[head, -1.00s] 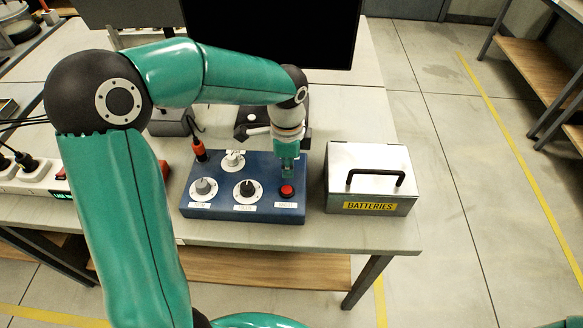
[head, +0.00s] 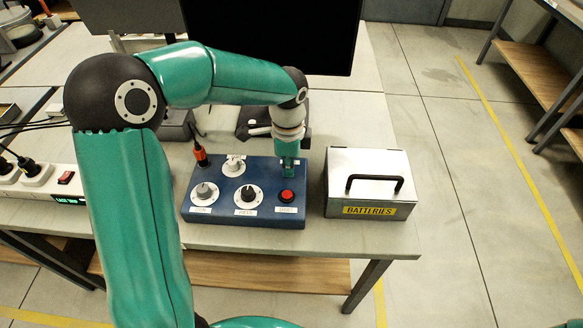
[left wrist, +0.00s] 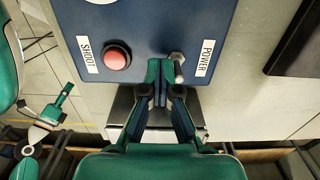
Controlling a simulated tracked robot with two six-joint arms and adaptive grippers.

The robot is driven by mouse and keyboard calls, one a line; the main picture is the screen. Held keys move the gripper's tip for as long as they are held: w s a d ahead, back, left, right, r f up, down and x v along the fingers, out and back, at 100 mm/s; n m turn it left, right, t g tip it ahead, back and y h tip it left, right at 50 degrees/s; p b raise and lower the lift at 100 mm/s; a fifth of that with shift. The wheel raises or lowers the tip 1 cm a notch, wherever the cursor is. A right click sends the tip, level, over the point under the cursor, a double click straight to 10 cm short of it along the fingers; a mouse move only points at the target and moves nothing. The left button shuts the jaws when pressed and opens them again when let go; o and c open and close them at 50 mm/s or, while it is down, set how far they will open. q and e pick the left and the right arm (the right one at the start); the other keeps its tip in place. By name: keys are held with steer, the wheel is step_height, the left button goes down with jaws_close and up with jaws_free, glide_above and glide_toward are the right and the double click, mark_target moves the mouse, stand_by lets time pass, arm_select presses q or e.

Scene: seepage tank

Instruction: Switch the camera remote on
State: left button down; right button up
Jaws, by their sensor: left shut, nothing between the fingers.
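The camera remote is a blue box (head: 224,214) on the table, with dials and a red button (head: 287,196). In the left wrist view the red button (left wrist: 117,57) is labelled SHOOT. A small metal toggle switch (left wrist: 178,59) stands beside the POWER label (left wrist: 206,58). My left gripper (head: 289,173) is shut and empty, pointing down over the box's far right part. In the left wrist view its fingertips (left wrist: 160,68) are right beside the toggle; I cannot tell whether they touch. My right gripper (left wrist: 66,92) shows small at the left, away from the box.
A metal BATTERIES box (head: 366,182) with a black handle stands right of the remote. A red-orange plug (head: 200,155) is at the remote's back left. A power strip (head: 38,179) lies at the left. A dark screen (head: 275,35) stands behind. The front table strip is clear.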

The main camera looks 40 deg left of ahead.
arm_select(q)
steer(key=shift+w+a, duration=0.15)
steer(key=shift+w, duration=0.15)
step_height(320, 180, up, 7)
steer(key=p, duration=0.5)
steer(key=shift+s+d+p, duration=0.2)
steer(key=shift+s+p, duration=0.1)
steer(key=shift+s, duration=0.05)
stand_by(0.4)
